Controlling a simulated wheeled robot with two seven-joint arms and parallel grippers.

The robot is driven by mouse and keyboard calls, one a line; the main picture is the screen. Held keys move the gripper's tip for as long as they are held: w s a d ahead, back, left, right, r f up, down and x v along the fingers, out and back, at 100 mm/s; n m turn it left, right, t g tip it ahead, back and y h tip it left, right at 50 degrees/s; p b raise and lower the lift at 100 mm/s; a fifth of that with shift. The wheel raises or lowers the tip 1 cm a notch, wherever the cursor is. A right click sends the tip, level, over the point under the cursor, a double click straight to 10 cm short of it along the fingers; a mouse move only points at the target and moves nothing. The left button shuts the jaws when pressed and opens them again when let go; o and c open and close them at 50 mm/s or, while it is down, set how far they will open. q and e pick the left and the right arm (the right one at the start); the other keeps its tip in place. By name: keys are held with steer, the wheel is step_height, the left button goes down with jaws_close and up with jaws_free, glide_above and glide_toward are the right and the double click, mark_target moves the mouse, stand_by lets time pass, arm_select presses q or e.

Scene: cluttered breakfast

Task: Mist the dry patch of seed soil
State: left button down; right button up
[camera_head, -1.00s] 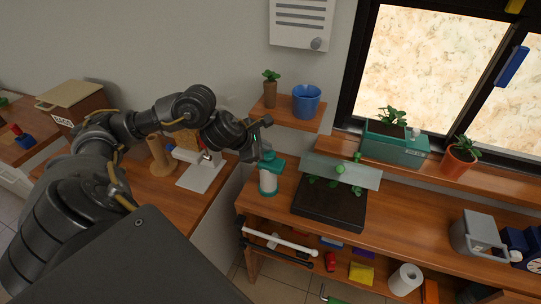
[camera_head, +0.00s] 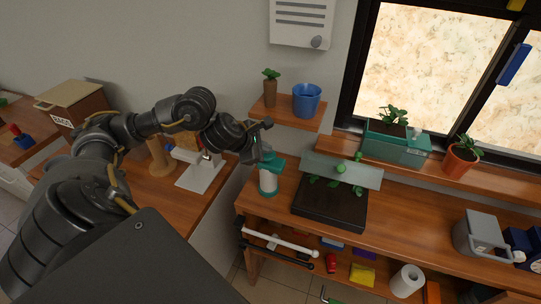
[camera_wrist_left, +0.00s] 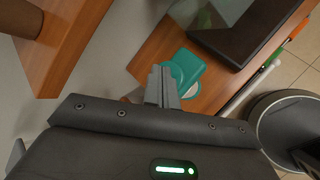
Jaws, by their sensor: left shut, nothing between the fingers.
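A spray bottle with a teal head and pale body (camera_head: 268,182) stands upright at the left end of the wooden bench. Its teal head (camera_wrist_left: 188,66) also shows in the left wrist view, just beyond my fingertips. My left gripper (camera_head: 256,150) is right at the bottle's head, shut and empty. Its fingers (camera_wrist_left: 162,82) are together in the left wrist view; I cannot tell whether they touch the bottle. The black seed tray (camera_head: 318,212) lies right of the bottle, with small green seedlings and a clear greenish cover (camera_head: 345,172) over its back part. The dry patch cannot be made out. My right gripper is not in view.
A small shelf (camera_head: 285,117) with a blue pot (camera_head: 306,99) and a plant hangs above the bottle. A teal planter (camera_head: 395,146) and a terracotta pot (camera_head: 459,160) stand on the sill. A grey watering can (camera_head: 478,232) is at the right. Bench is clear between tray and can.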

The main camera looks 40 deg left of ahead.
arm_select(q)
steer(key=shift+f, duration=0.25)
steer(key=shift+r, duration=0.15)
steer(key=shift+r+p, duration=0.85)
steer(key=shift+r, duration=0.25)
step_height(320, 180, up, 6)
steer(key=p, duration=0.4)
steer(key=shift+p, duration=0.4)
